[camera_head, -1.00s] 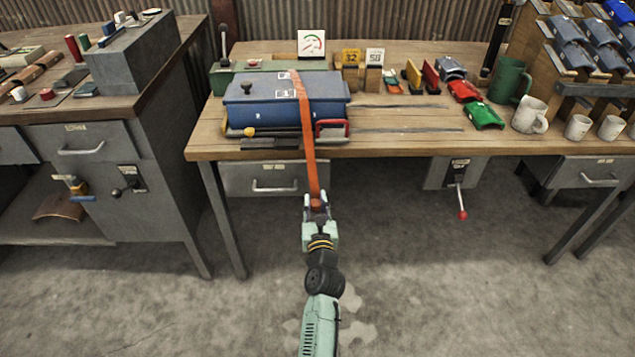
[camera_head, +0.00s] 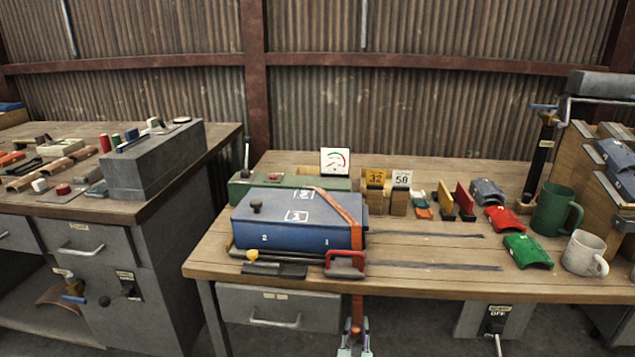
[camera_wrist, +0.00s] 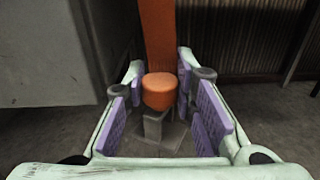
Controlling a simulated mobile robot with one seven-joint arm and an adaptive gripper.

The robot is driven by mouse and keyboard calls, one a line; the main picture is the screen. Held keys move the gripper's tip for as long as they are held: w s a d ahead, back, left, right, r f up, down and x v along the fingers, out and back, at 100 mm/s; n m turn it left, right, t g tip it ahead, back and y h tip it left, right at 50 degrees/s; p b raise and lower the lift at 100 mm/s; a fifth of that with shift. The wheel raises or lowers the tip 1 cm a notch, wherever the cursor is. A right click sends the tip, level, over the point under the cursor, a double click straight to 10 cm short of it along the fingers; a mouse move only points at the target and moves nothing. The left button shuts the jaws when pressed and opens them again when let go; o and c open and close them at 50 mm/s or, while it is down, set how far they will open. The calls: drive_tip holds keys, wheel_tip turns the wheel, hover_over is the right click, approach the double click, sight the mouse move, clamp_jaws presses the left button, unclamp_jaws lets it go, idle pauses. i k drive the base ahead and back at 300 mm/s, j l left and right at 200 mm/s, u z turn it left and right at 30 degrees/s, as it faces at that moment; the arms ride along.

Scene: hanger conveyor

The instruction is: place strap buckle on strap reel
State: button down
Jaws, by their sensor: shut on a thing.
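An orange-red strap (camera_head: 340,212) lies across the right part of the blue case (camera_head: 280,226) and hangs down past the table's front edge. My gripper (camera_head: 354,344) is at the bottom of the head view, in front of and below that edge. It is shut on the orange strap buckle (camera_head: 354,327) at the strap's lower end. In the wrist view the rounded buckle (camera_wrist: 160,91) sits between my purple-padded fingers, with the strap (camera_wrist: 158,38) running up from it. A green unit with a lever (camera_head: 285,183) stands behind the case; I cannot tell whether it is the strap reel.
A red handle (camera_head: 345,264) and a yellow-knobbed piece (camera_head: 252,255) sit before the case on the wooden table (camera_head: 420,286). Number cards, coloured pieces and a green mug (camera_head: 557,210) stand to the right. A drawer (camera_head: 278,307) is below.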

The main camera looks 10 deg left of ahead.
sight(304, 181)
drive_tip(key=i+l, duration=0.1)
drive_tip(key=i, duration=0.4)
drive_tip(key=i+l, duration=0.1)
drive_tip(key=i, duration=0.4)
